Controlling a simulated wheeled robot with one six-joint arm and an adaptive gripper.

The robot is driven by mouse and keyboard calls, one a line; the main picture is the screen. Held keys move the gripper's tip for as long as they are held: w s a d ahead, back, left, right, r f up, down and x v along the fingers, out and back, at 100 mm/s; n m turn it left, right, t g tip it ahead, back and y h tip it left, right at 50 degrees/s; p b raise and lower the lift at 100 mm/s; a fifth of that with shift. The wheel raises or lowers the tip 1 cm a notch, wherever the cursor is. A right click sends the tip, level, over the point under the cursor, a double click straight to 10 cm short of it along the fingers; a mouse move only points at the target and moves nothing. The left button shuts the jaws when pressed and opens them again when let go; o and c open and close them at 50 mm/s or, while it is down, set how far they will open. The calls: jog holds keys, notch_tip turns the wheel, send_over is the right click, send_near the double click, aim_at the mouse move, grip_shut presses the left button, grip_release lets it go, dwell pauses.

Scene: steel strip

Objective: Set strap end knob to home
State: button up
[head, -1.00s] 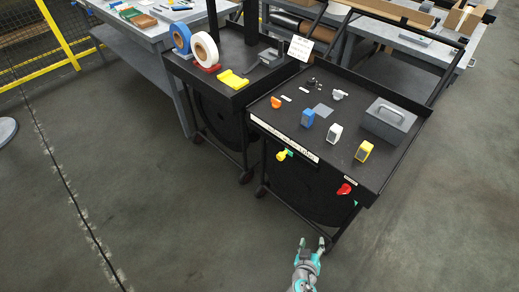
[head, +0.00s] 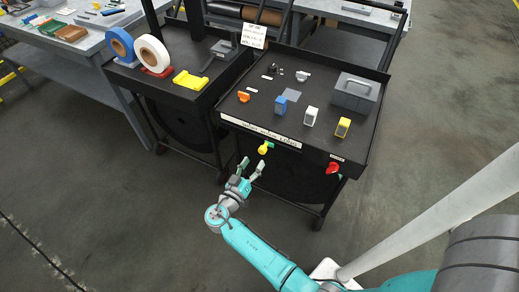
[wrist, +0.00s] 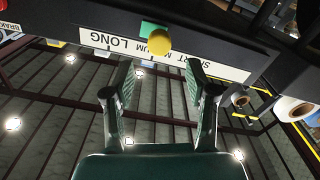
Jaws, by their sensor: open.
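A yellow knob (head: 263,148) with a green piece beside it sits on the front edge of the black cart, under a white label strip (head: 262,132). In the wrist view the yellow knob (wrist: 159,41) shows just beyond the fingertips, by upside-down print partly reading "LONG". A red knob (head: 332,168) with a green piece is farther right on the same front. I cannot tell for sure which knob the strap end one is. My gripper (head: 252,166) is open and empty in front of the yellow knob, apart from it. Its fingers (wrist: 158,82) stand to either side of the knob's line.
The cart top (head: 255,112) carries blue, white and yellow blocks, an orange piece and a grey lidded box (head: 355,93). A second black cart at left holds blue and white rolls (head: 152,55) and a yellow piece (head: 190,80). Floor in front is clear.

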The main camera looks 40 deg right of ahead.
aim_at(261, 152)
jog(key=x, duration=0.7)
jog(key=shift+w+d+f, duration=0.1)
jog(key=shift+d, duration=0.25)
grip_shut()
